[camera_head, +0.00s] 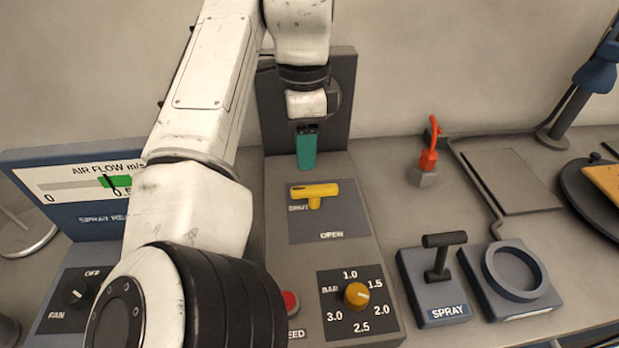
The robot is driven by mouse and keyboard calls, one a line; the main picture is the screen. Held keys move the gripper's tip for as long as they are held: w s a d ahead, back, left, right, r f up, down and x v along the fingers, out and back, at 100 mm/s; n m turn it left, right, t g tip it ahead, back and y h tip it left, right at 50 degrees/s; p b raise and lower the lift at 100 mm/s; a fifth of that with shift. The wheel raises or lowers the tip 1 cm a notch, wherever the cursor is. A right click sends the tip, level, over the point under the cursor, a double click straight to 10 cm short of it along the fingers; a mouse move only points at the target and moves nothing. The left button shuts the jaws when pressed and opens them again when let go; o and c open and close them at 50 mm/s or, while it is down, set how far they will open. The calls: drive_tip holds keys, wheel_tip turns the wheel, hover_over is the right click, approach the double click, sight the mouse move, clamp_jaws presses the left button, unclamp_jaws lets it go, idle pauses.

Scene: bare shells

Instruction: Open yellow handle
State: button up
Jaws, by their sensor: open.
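The yellow handle (322,189) is a T-shaped bar on a short stem, lying across the sloped grey panel (350,222) in the middle. Its left end is beside the word "SHUT", partly covered by the bar. The word "OPEN" is printed lower on the panel. My gripper (306,164) hangs from the white arm just above and behind the handle, with teal fingers pointing down. It is open and appears empty. The fingers overlap in this view, so the gap between them is hidden. It looks apart from the handle, though the exact distance is unclear.
An orange knob (356,294) with a bar scale and a red button (290,303) sit nearer on the console. At right are a spray lever (440,258), a round ring holder (514,272) and a red valve (428,157). An airflow gauge (80,185) stands left.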

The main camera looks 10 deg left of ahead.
sight(306, 188)
wheel_tip(306, 188, down, 9)
drive_tip(key=shift+f+p, duration=0.2)
drive_tip(key=shift+p, duration=0.1)
drive_tip(key=shift+c, duration=0.5)
clamp_jaws()
